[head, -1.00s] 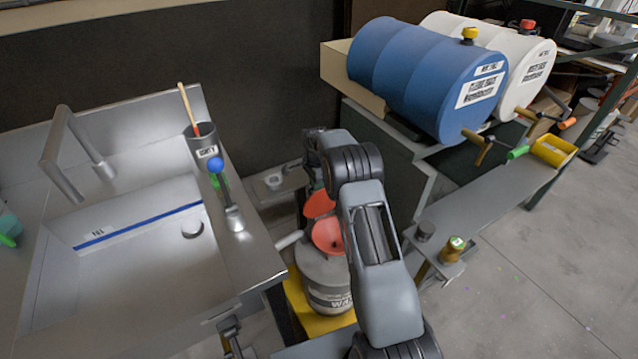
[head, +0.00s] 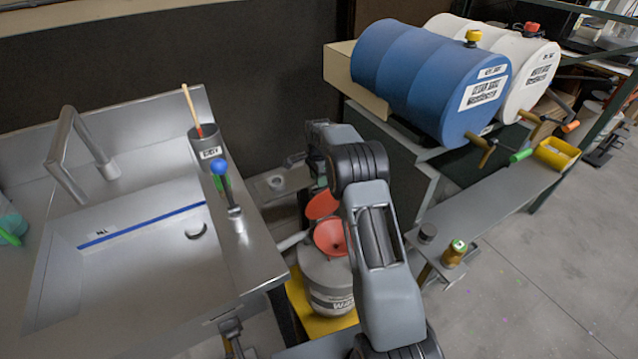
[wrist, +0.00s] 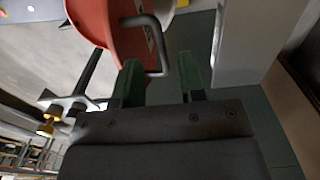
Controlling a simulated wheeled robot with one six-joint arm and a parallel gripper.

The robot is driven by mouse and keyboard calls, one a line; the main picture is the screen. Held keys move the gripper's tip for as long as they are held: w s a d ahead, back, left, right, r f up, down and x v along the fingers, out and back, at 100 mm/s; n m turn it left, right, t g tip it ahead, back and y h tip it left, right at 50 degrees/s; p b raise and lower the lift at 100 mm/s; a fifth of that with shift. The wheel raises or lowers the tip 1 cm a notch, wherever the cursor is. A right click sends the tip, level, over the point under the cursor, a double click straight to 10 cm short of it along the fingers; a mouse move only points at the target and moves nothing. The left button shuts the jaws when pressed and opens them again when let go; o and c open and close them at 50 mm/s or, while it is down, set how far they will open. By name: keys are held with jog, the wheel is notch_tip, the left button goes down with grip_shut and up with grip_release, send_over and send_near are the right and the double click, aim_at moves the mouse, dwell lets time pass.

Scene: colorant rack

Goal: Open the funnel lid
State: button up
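The red funnel (head: 329,240) sits on top of a grey drum, and its hollow inside shows in the head view. Its round red lid (head: 320,204) stands up at the funnel's far edge, tilted away from the bowl. In the wrist view the lid (wrist: 98,22) fills the upper middle, with a dark bent handle (wrist: 161,55) on it. My gripper (wrist: 160,80) has its two green fingers apart. The handle's lower end is between them, nearer the left finger; I cannot tell whether they touch. In the head view my arm mostly hides the gripper.
The grey drum (head: 325,275) stands on a yellow base (head: 297,300). A steel sink bench (head: 250,262) is close on the left. A narrow shelf (head: 485,213) with small cans runs to the right, below the blue barrel (head: 425,75) and white barrel (head: 530,62).

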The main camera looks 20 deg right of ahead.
notch_tip(320, 180, up, 10)
jog(key=p, duration=0.1)
jog(key=shift+r, duration=0.2)
jog(key=shift+w, duration=0.15)
dwell(0.3)
jog(key=s+a+f+n+p, duration=0.1)
jog(key=s+f+n, duration=0.1)
jog(key=s+n, duration=0.45)
jog(key=s+a+r+n+t+p, duration=0.2)
jog(key=s+r+n+p, duration=0.3)
jog(key=s+r, duration=0.5)
jog(key=s+a+r+n+t+p, duration=0.1)
jog(key=s+a+r+n+p, duration=0.2)
jog(key=s+r, duration=0.7)
jog(key=s+n+p, duration=0.1)
jog(key=s+p, duration=0.1)
jog(key=s, duration=0.5)
jog(key=shift+a+r+n+t+p, duration=0.3)
jog(key=shift+a+n+t, duration=0.05)
jog(key=shift+a+t, duration=0.05)
